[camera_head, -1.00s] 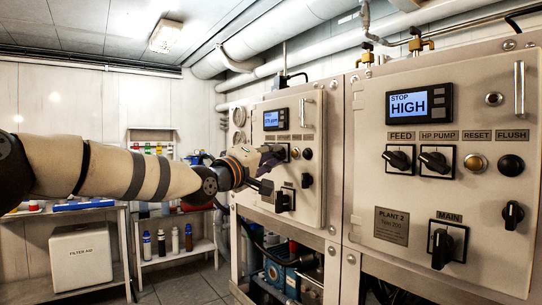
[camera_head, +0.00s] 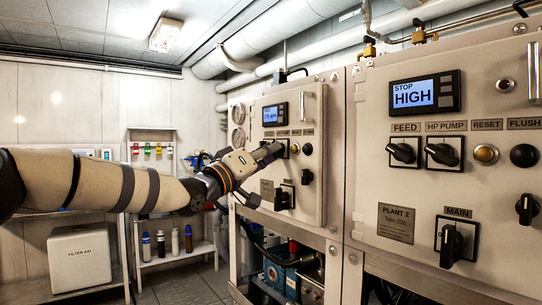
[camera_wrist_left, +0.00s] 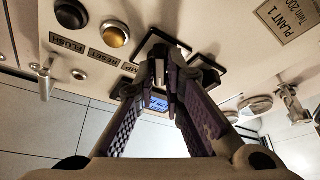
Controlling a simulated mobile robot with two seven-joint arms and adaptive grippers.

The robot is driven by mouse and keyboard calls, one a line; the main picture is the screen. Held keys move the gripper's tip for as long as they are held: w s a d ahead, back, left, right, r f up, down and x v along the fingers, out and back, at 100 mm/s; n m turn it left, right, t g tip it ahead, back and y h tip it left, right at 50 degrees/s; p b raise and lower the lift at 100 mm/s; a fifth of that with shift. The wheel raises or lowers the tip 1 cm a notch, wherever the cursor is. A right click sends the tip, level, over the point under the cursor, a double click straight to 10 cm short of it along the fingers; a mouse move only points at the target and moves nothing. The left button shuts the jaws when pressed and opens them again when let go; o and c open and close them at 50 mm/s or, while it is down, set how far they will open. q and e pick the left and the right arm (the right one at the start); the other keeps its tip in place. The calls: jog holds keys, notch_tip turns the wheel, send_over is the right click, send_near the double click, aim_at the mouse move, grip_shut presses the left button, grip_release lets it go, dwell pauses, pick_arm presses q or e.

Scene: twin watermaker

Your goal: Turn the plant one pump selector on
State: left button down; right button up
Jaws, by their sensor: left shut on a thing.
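The plant one panel (camera_head: 312,195) stands left of the plant two panel. Its small blue screen (camera_head: 275,114) is lit. My left gripper (camera_head: 272,151) is at the selector row below that screen, shut on the pump selector. In the left wrist view the gripper (camera_wrist_left: 165,72) comes between its two purple-padded fingers at the pump selector's black square frame (camera_wrist_left: 153,42). The fingers hide most of the knob, so its angle is unclear. The feed selector (camera_wrist_left: 207,72) is partly visible beside the fingers. My right gripper is not in view.
Plant one's main selector (camera_head: 285,197) is below the gripper. A shelf with bottles (camera_head: 175,258) is behind the arm.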

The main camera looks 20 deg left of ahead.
pick_arm(q)
jog(key=shift+w+a+m+g+h+b, duration=0.15)
jog(key=shift+m+g+h, duration=0.2)
jog(key=shift+m+h, duration=0.85)
jog(key=shift+s+d+m+g+h+b, duration=0.1)
jog(key=shift+m+g+h+b, duration=0.2)
jog(key=shift+m, duration=1.65)
jog(key=shift+w+a+m+g+h+b, duration=0.1)
jog(key=shift+m+g+h, duration=0.25)
jog(key=shift+m+h, duration=0.9)
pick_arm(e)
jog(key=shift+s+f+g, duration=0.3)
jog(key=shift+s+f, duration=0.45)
pick_arm(q)
jog(key=shift+m+y, duration=0.35)
jog(key=shift+m, duration=0.25)
jog(key=c, duration=1.7)
grip_release()
jog(key=v, duration=1.2)
jog(key=shift+a, duration=0.1)
